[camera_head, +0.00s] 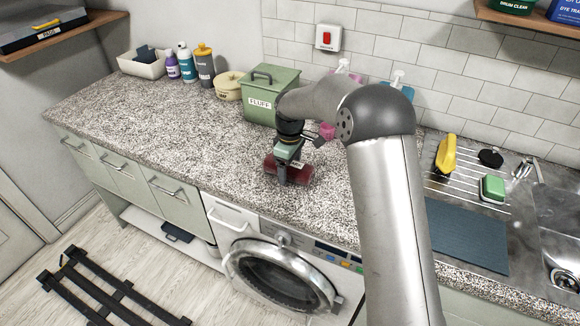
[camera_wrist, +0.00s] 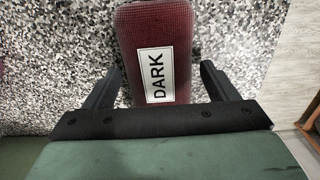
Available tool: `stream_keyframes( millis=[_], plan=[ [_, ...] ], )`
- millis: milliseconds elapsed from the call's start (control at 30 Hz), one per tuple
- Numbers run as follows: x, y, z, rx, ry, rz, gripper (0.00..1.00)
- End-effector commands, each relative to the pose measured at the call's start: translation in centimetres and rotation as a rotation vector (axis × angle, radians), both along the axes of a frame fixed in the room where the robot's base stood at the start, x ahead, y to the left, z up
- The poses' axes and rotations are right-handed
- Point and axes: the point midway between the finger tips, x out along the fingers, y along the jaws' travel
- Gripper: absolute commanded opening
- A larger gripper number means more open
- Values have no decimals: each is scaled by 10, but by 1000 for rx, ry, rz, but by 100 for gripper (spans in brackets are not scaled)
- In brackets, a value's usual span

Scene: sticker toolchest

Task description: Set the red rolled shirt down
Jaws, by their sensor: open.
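The red rolled shirt (camera_head: 296,173) lies on the speckled countertop (camera_head: 210,150), near its front edge above the washing machine. In the wrist view the shirt (camera_wrist: 157,22) is a dark red roll with a white label reading "DARK". My gripper (camera_head: 286,170) is right over the shirt. In the wrist view my gripper's two dark fingers (camera_wrist: 155,84) stand apart, one on each side of the shirt's labelled end. Small gaps of counter show beside the fingers, so the jaws are open. The lower end of the shirt is hidden behind the gripper body.
A green "FLUFF" box (camera_head: 268,94) stands behind my gripper, with a beige tub (camera_head: 228,88) and several bottles (camera_head: 187,64) to its left. A drying rack (camera_head: 470,185) and sink (camera_head: 560,230) are at right.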

Motion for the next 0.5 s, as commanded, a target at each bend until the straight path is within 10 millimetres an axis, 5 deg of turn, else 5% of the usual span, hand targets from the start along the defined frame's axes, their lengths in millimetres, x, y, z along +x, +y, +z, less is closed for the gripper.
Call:
stream_keyframes(
  millis=[500],
  plan=[
    [1, 0, 99, 2, -4, -1, 80]
  ],
)
